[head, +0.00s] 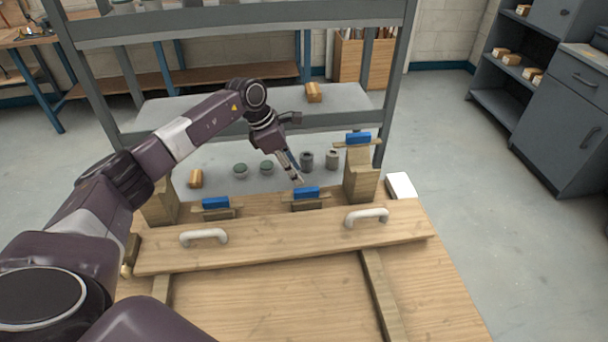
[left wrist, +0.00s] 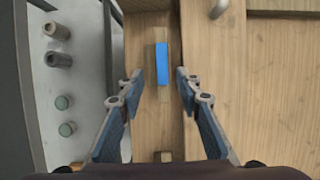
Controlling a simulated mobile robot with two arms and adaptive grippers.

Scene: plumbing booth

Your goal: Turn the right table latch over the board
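The wooden board (head: 290,238) with two white handles lies on the wooden table (head: 270,300). The right table latch, a blue-topped block on a wooden base (head: 307,192), is at the board's back edge, with its blue top lengthwise along that edge. A similar left latch (head: 216,203) is farther left. My left gripper (head: 299,178) is just above and behind the right latch. In the left wrist view its two fingers (left wrist: 158,75) are open and apart, with the blue latch top (left wrist: 162,63) showing between them. Contact cannot be told. My right gripper is not in view.
A wooden post (head: 361,180) with another blue-topped piece (head: 358,138) stands right of the latch. Behind the table, a grey shelf (head: 225,178) holds several small cylinders, including a grey one (head: 306,160). A white box (head: 401,186) is beyond the table's right side.

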